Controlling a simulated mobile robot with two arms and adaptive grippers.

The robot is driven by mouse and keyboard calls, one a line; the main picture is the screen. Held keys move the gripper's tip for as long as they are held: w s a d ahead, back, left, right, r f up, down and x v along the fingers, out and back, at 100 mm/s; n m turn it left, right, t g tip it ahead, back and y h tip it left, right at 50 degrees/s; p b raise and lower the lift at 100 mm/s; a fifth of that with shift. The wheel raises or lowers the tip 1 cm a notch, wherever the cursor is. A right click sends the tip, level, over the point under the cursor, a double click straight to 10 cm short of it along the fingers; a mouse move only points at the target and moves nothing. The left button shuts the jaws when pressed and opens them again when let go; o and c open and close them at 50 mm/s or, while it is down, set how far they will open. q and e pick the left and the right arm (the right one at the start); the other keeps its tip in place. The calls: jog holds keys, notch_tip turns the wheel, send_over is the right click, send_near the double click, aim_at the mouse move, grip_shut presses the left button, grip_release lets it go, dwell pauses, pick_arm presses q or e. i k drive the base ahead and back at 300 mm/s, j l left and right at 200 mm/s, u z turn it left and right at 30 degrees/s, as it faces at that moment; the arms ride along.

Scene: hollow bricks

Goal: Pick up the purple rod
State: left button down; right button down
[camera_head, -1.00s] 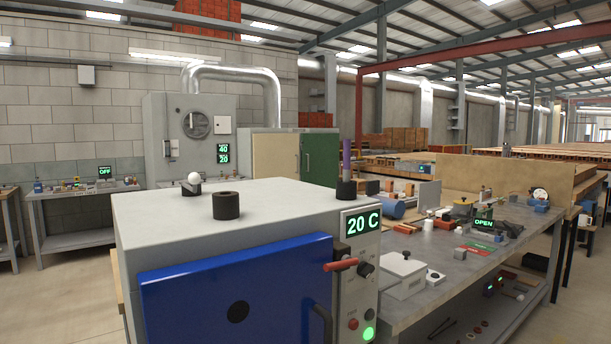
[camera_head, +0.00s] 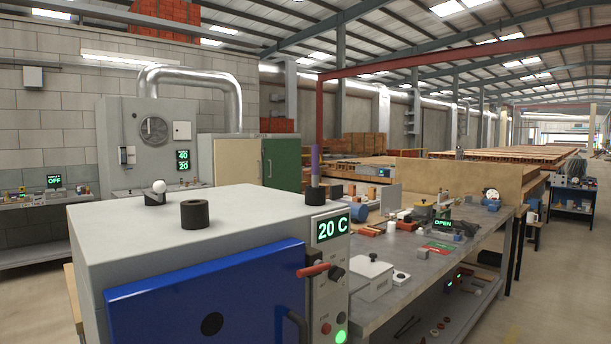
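The purple rod (camera_head: 315,161) stands upright in a short black holder (camera_head: 316,192) on the right part of the grey oven's top (camera_head: 255,206). Its lower end is hidden in the holder. Neither of my grippers is in the head view.
The oven has a blue door (camera_head: 210,300), a red handle (camera_head: 314,271) and a display (camera_head: 332,228) reading 20 C. A black ring (camera_head: 195,214) and a white ball on a dark stand (camera_head: 159,187) also sit on its top. A cluttered workbench (camera_head: 420,270) stands to the right, with open floor beyond.

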aim_at(314, 148)
jog(key=i+l, duration=0.15)
jog(key=l, duration=0.15)
jog(key=i+l+u, duration=0.1)
jog(key=l, duration=0.2)
jog(key=i+l, duration=0.15)
jog(key=l, duration=0.15)
jog(key=i+l+u, duration=0.1)
jog(key=l, duration=0.2)
